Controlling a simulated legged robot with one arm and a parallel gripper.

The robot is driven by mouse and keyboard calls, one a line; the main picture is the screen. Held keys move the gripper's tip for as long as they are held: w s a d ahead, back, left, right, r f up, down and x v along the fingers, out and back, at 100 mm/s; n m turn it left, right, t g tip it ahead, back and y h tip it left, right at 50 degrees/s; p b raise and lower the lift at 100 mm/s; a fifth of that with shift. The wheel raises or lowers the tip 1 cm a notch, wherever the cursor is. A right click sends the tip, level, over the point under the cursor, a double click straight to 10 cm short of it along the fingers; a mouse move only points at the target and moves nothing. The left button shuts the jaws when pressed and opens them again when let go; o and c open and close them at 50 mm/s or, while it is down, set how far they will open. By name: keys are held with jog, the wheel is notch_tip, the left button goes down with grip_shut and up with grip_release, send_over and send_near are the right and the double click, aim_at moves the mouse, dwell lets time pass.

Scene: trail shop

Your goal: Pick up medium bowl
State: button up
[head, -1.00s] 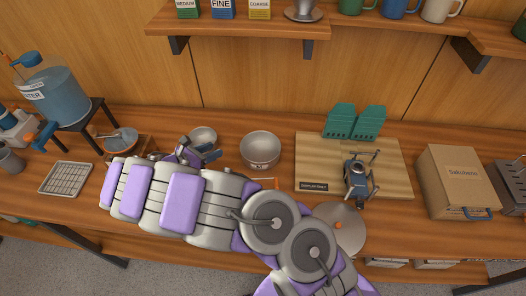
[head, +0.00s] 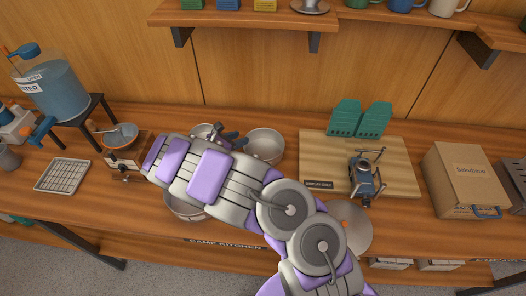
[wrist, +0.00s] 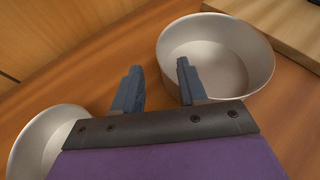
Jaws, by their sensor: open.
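The medium bowl (head: 265,144) is a pale metal bowl, upright and empty on the wooden counter. It also shows at the upper right of the wrist view (wrist: 225,60). My gripper (head: 235,136) is open and empty at the bowl's left side. In the wrist view my gripper (wrist: 158,67) has its right finger overlapping the bowl's left wall and its left finger outside the bowl. I cannot tell whether the right finger is inside or above the rim. A smaller bowl (head: 203,130) stands to the left, partly hidden by my arm, and shows at lower left in the wrist view (wrist: 40,145).
A larger bowl (head: 185,212) is mostly hidden under my arm. A wooden board (head: 400,150) with green holders and a small stove lies right of the medium bowl. A small burner with a pan (head: 122,135) is at left. The shelf (head: 300,20) hangs above.

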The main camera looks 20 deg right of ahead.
aim_at(254, 133)
jog(key=b+x, duration=0.1)
jog(key=x, duration=0.2)
jog(key=shift+s+d+f, duration=0.1)
jog(key=shift+f, duration=0.05)
jog(key=shift+d+f, duration=0.1)
jog(key=shift+d, duration=0.5)
jog(key=shift+c, duration=0.2)
jog(key=c, duration=0.3)
jog(key=shift+a, duration=0.6)
grip_shut()
jog(key=shift+d, duration=0.4)
